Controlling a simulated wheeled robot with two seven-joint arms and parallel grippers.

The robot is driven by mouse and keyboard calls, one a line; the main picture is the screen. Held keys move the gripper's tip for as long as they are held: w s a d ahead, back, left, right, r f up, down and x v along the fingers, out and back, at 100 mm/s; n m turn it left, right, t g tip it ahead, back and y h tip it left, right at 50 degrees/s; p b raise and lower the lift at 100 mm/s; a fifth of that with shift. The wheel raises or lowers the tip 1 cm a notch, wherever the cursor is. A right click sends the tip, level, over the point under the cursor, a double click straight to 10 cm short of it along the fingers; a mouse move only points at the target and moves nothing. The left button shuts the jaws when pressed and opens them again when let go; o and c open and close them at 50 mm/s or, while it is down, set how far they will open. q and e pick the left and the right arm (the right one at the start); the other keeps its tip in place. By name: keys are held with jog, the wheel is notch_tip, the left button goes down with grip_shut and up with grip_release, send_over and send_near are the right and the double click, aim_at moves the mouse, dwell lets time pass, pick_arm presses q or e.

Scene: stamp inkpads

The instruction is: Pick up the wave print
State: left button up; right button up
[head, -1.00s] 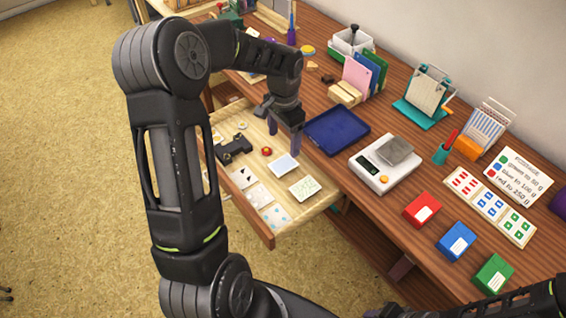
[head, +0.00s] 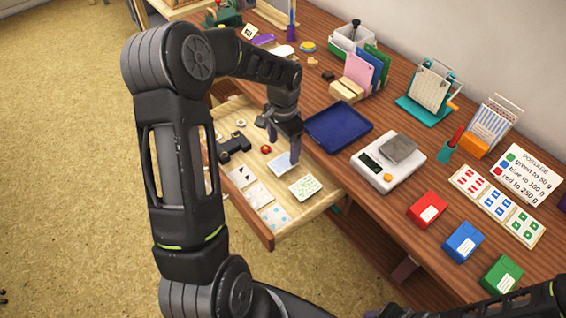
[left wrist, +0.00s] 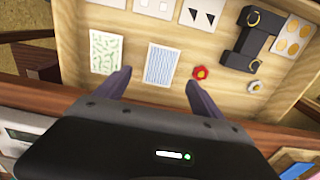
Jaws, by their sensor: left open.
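The wave print, a pale card with fine blue lines (left wrist: 160,65), lies flat in the open wooden drawer. In the head view the wave print (head: 279,167) is partly hidden by my left gripper (head: 284,149). In the left wrist view my left gripper (left wrist: 159,79) is open, with one fingertip on each side of the print's near part. The fingers do not hold the print; I cannot tell how high above it they are. My right gripper is out of view.
The drawer also holds a green-patterned print (left wrist: 106,52), a red round item (left wrist: 200,73), a black tool (left wrist: 241,45) and several other cards. A blue tray (head: 337,128) and a scale (head: 380,172) stand on the desk above the drawer.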

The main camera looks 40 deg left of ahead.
aim_at(283, 163)
pick_arm(q)
jog(key=shift+f+p, duration=0.3)
jog(key=shift+f, duration=2.3)
jog(key=shift+f, duration=0.25)
jog(key=c, duration=1.4)
jog(key=shift+a+r, duration=0.1)
jog(key=shift+r, duration=0.35)
notch_tip(283, 163, up, 10)
jog(key=shift+f, duration=0.15)
